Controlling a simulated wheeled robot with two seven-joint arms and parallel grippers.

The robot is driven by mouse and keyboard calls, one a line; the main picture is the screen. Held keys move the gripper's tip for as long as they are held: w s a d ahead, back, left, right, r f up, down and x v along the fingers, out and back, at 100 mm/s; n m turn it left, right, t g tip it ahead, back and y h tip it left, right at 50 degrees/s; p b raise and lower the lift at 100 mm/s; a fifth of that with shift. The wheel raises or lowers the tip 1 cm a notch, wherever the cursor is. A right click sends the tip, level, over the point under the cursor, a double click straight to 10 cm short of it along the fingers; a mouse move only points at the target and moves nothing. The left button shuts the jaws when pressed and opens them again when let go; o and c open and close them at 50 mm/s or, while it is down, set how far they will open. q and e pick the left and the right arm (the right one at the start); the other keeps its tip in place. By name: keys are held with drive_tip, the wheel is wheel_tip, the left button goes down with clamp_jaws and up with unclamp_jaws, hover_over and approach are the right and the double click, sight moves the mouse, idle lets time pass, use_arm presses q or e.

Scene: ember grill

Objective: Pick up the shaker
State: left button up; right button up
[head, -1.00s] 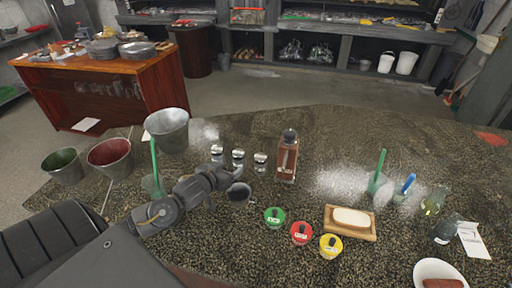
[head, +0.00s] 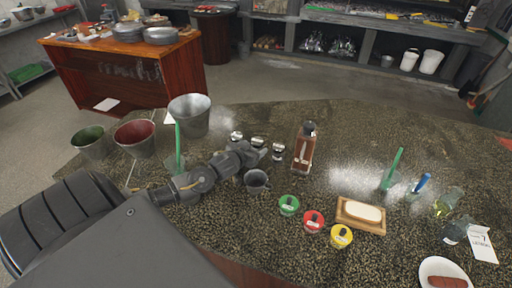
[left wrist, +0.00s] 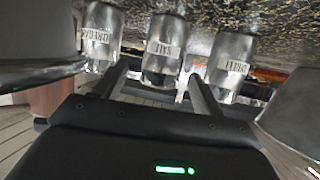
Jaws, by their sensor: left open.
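Three small metal-capped shakers stand in a row on the dark stone counter: a left one (head: 236,136), a middle one (head: 258,142) and a right one (head: 278,151). In the left wrist view their labels read oregano (left wrist: 100,40), salt (left wrist: 166,48) and, seemingly, chili (left wrist: 231,66). My left gripper (head: 247,152) is open at the near side of the row. In the left wrist view its two fingers (left wrist: 158,88) point at the salt shaker, one to each side of it. Contact cannot be told. My right gripper is not in view.
Green (head: 289,205), red (head: 314,221) and yellow (head: 341,236) small tubs sit nearer. A metal bucket (head: 190,116) stands behind left.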

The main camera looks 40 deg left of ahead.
sight(254, 146)
use_arm(q)
drive_tip(key=x, duration=0.2)
drive_tip(key=p+x, duration=0.1)
drive_tip(key=shift+w+a, duration=0.1)
drive_tip(key=shift+w, duration=0.45)
drive_tip(key=shift+f, duration=0.1)
drive_tip(key=c, duration=0.9)
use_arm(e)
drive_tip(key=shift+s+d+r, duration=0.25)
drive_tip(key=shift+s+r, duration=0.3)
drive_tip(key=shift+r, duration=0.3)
